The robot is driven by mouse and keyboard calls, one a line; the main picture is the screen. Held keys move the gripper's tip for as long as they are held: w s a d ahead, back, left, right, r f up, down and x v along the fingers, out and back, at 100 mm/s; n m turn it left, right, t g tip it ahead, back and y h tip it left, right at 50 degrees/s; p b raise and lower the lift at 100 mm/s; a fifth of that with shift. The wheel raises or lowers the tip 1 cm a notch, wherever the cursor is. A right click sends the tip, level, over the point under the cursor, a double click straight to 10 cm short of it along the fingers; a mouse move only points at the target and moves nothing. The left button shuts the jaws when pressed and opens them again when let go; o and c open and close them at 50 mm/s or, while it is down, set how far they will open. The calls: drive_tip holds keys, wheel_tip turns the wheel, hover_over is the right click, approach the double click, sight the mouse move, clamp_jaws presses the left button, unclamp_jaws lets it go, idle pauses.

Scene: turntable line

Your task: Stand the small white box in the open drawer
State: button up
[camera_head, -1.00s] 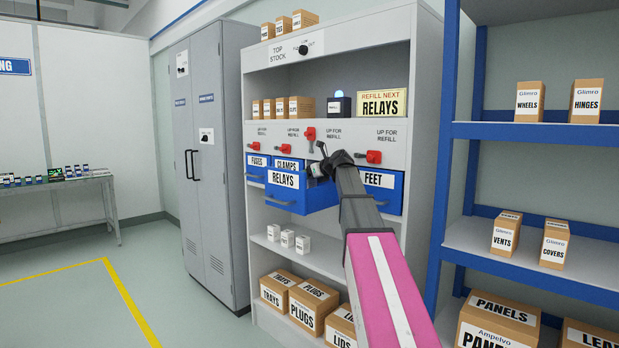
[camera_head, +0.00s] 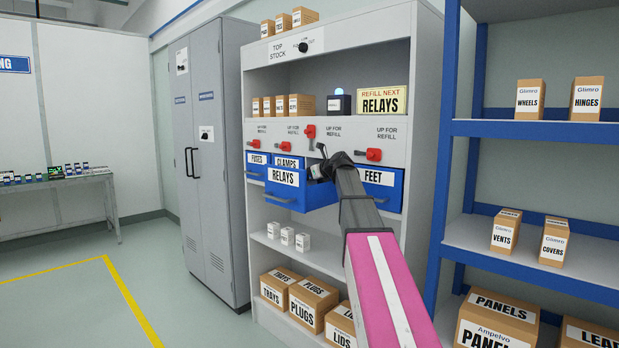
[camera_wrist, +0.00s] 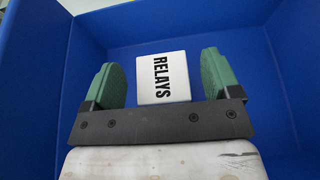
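The open drawer (camera_head: 287,198) is blue, labelled RELAYS, and juts out of the grey cabinet. Its blue inner wall (camera_wrist: 50,75) surrounds the wrist view. A small white box (camera_wrist: 163,88) marked RELAYS is inside the drawer, between my green fingers. My gripper (camera_wrist: 161,62) is open, with a narrow gap showing on each side of the box. I cannot tell from this angle whether the box rests fully on the drawer floor. In the head view my arm reaches to the drawer, and the fingers and this box are hidden.
Red levers (camera_head: 310,131) sit just above the drawers. The FEET drawer (camera_head: 381,186) is right of my wrist. Several small white boxes (camera_head: 287,236) stand on the shelf below. A sign (camera_head: 381,101) reads REFILL NEXT RELAYS. A blue rack (camera_head: 452,180) stands to the right.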

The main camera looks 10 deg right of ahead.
drive_tip(key=shift+r, duration=0.35)
drive_tip(key=v, duration=1.2)
drive_tip(key=shift+r, duration=0.3)
